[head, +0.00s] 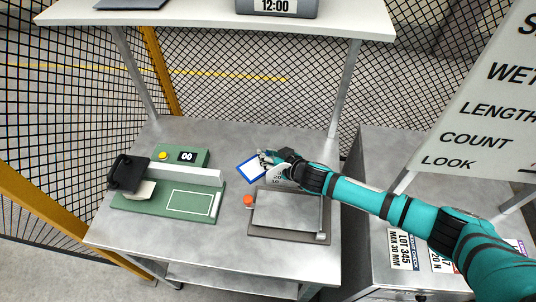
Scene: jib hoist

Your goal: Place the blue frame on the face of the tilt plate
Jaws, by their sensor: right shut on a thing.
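The blue frame (242,174), a small blue-edged rectangle with a white middle, is at the centre of the head view. My right gripper (264,159) is shut on its upper right part, and the fingers hide that corner. I cannot tell how high the frame is above the table. The tilt plate (285,213), a grey plate on a darker base with a red-orange knob (248,200) at its left, is in front of the gripper, toward the lower right. The frame is apart from its face. My left gripper is not in view.
A green device (168,202) with a dark block (127,174) stands on the left of the grey table (225,245). A green box with a display (183,157) is behind it. A shelf (200,20) spans above. A sign (480,110) stands at right.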

